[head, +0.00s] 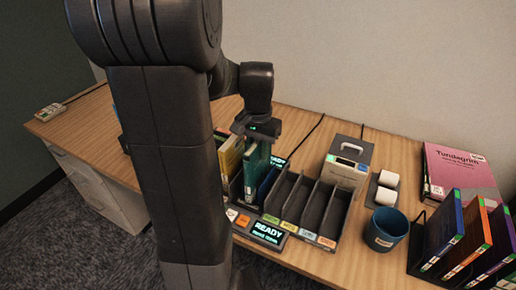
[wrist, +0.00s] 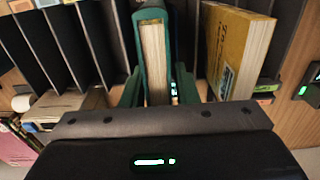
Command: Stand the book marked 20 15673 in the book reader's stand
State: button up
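A teal-green book (head: 254,172) stands in the left part of a dark slotted sorter (head: 333,211). My gripper (head: 257,140) reaches down over its top. In the wrist view the book (wrist: 154,60) is between my gripper's two green fingers (wrist: 158,90), which lie close against both covers. A yellow book (head: 230,157) stands to its left; in the wrist view the yellow book (wrist: 237,50) is to its right. I cannot read the number on the teal book. The book reader's stand is not clearly visible; my arm hides part of the desk.
The sorter's slots to the right are empty.

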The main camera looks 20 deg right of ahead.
jog(key=shift+o, duration=1.2)
notch_tip(320, 180, up, 14)
jog(key=p, duration=0.1)
jog(key=shift+f, duration=0.25)
notch_tip(320, 180, down, 14)
jog(key=shift+r+b, duration=0.15)
jog(key=shift+b, duration=0.35)
jog(key=shift+r, duration=0.3)
jog(key=shift+f, duration=0.1)
